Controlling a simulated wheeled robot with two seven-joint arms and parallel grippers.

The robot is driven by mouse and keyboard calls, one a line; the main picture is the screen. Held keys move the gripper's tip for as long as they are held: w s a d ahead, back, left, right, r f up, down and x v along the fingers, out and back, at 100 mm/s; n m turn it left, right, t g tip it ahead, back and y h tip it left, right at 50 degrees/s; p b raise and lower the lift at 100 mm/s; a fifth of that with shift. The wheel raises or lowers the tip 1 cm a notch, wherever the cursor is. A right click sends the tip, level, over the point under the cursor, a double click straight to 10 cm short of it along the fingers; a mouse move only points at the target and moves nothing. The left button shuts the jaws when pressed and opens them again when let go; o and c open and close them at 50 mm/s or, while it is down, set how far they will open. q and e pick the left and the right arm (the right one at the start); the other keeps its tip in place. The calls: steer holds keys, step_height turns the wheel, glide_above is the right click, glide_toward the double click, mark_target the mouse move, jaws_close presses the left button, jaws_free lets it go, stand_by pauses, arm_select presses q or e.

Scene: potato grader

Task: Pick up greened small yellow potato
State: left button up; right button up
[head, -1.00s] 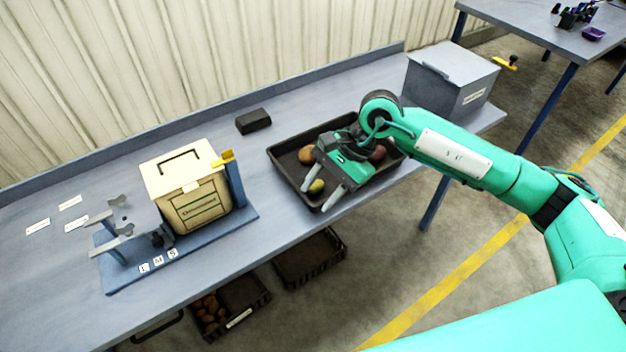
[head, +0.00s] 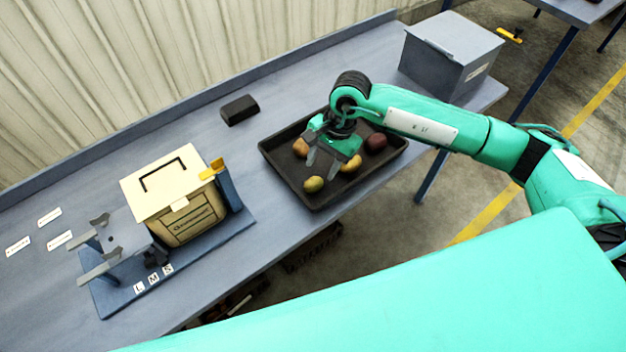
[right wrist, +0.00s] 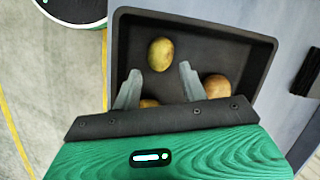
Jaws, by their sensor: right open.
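The greened small yellow potato (head: 313,184) lies in the black tray (head: 325,204), near its front left part. In the right wrist view the potato (right wrist: 160,54) is yellow-green and lies on the tray floor, ahead of the fingertips. My right gripper (head: 325,170) is over the tray with its fingers pointing down, open and empty. In the right wrist view its two fingers (right wrist: 160,78) are spread, with the potato just beyond the gap between them. My left gripper is out of view.
Other potatoes share the tray: a brown one (head: 300,147), a yellow one (head: 351,164) and a red one (head: 376,142). A cream box (head: 165,185) on a blue stand is at left, a grey lidded bin (head: 450,55) at right. A black block (head: 239,110) lies behind the tray.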

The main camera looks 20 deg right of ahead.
mark_target(315, 180)
steer(key=shift+f, duration=0.35)
steer(key=shift+p+x, duration=0.95)
steer(key=shift+x, duration=0.15)
steer(key=shift+a+p+x, duration=0.2)
steer(key=shift+p+x, duration=0.15)
steer(key=shift+x, duration=0.85)
steer(key=shift+f, duration=0.35)
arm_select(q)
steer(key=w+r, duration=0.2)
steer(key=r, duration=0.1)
arm_select(e)
steer(key=c, duration=0.6)
